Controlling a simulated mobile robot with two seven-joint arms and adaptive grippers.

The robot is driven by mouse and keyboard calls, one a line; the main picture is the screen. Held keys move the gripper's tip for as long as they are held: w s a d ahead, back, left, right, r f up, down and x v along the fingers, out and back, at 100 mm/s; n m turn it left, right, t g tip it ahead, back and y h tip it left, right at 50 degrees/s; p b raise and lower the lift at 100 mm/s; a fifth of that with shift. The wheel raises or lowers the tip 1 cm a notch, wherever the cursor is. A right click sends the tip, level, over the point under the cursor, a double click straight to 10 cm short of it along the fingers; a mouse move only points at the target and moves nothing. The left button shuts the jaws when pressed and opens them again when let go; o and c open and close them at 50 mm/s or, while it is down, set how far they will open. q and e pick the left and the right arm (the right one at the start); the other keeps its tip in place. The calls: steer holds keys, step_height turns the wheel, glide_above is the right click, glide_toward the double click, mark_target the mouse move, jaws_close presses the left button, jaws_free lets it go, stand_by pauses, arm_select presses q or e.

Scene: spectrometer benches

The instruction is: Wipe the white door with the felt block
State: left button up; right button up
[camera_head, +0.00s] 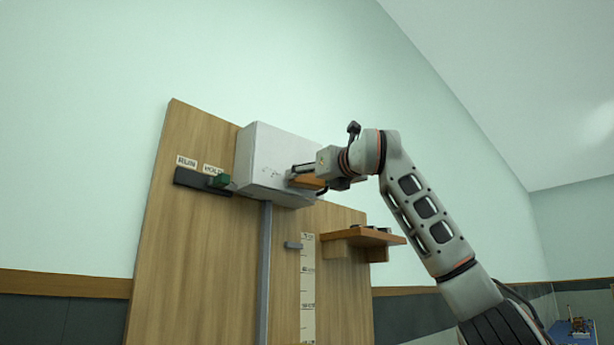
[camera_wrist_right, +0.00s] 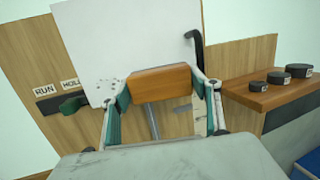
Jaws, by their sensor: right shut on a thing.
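The white door (camera_head: 262,160) is the front of a box mounted high on a wooden board. Small dark specks show on its lower part, and it also fills the upper middle of the right wrist view (camera_wrist_right: 135,45). My right gripper (camera_head: 306,176) is shut on the felt block (camera_wrist_right: 160,82), which has an orange-brown wooden back. The block is held at the lower part of the door, just right of the specks. Whether its felt face touches the door is hidden. My left gripper is not in view.
A green knob (camera_head: 220,181) on a dark RUN/HOLD strip sits left of the door. A wooden shelf (camera_head: 365,238) with several dark round weights (camera_wrist_right: 277,77) stands at the right. A grey rail (camera_head: 264,270) and a scale strip (camera_head: 308,285) run below. A black hooked handle (camera_wrist_right: 195,50) is at the door's right edge.

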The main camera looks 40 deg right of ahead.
mark_target(261, 171)
steer(key=shift+w+a, duration=0.1)
steer(key=shift+a, duration=0.6)
steer(key=shift+w+a+b, duration=0.1)
steer(key=shift+w+a, duration=0.1)
steer(key=shift+a, duration=0.6)
steer(key=shift+w+a+b, duration=0.15)
steer(key=shift+w+a, duration=0.1)
steer(key=shift+a, duration=0.5)
steer(key=shift+w+a+b, duration=0.1)
steer(key=shift+w+a, duration=0.1)
steer(key=shift+a, duration=1.1)
steer(key=shift+w+a, duration=0.2)
steer(key=shift+a, duration=0.75)
steer(key=shift+c, duration=0.9)
steer(key=shift+w+a+b, duration=0.2)
steer(key=shift+a+b, duration=0.1)
steer(key=shift+a, duration=1)
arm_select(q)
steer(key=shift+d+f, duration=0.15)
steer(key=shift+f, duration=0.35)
arm_select(e)
steer(key=shift+d, duration=0.1)
